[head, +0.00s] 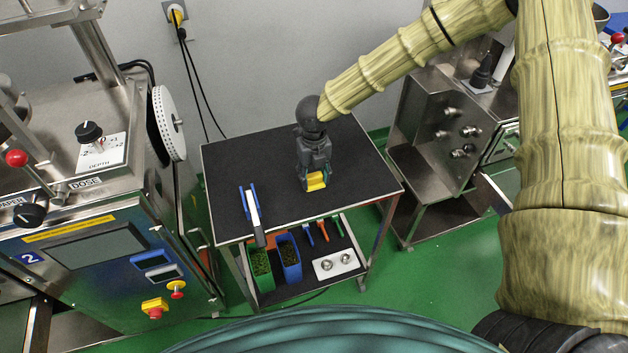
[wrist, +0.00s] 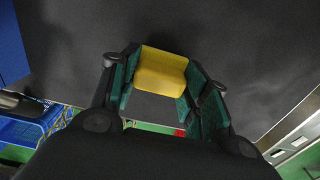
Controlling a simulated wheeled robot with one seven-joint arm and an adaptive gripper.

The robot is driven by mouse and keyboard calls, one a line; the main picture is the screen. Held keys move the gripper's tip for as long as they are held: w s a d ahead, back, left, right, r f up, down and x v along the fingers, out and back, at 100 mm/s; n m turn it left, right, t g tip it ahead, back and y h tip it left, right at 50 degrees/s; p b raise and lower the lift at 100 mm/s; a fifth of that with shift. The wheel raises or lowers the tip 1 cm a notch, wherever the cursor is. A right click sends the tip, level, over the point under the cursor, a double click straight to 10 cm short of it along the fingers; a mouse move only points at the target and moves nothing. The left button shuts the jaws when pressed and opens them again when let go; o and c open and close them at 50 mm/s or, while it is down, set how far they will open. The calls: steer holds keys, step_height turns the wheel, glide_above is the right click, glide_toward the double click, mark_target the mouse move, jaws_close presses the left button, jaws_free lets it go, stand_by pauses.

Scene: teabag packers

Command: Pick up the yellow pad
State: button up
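The yellow pad (head: 316,181) is a small block at the black top of the metal table (head: 225,165), near the table's front right part. My gripper (head: 315,178) points down over it, with one finger on each side. In the wrist view the yellow pad (wrist: 161,68) sits between the green-lined fingers of my gripper (wrist: 162,72) and spans nearly the whole gap. I cannot tell whether both fingers press on it, or whether it rests on the table. The wrist hides part of the pad in the head view.
A blue and white tool (head: 251,212) lies at the left of the tabletop. A lower shelf holds a green bin (head: 262,272), a blue bin (head: 289,262) and a white plate (head: 337,263) with two knobs. Machines stand left and right. The tabletop around the pad is clear.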

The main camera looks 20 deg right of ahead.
mark_target(314, 175)
steer(key=c, duration=0.3)
steer(key=shift+r, duration=0.1)
steer(key=shift+r+b, duration=0.45)
steer(key=shift+r, duration=0.05)
step_height(314, 175, up, 2)
steer(key=shift+r+b, duration=0.1)
steer(key=shift+b, duration=0.4)
steer(key=s+a+b, duration=0.1)
steer(key=s+a, duration=0.1)
steer(key=s, duration=0.2)
steer(key=s+a+r+b, duration=0.1)
steer(key=s+a+b, duration=0.1)
steer(key=s, duration=0.3)
steer(key=s+a+b, duration=0.1)
steer(key=s+a, duration=0.3)
steer(key=shift+s+a+r+b, duration=0.15)
steer(key=shift+s+r+b, duration=0.15)
steer(key=shift+s+b, duration=0.1)
steer(key=o, duration=0.5)
steer(key=shift+w, duration=0.1)
steer(key=c, duration=0.3)
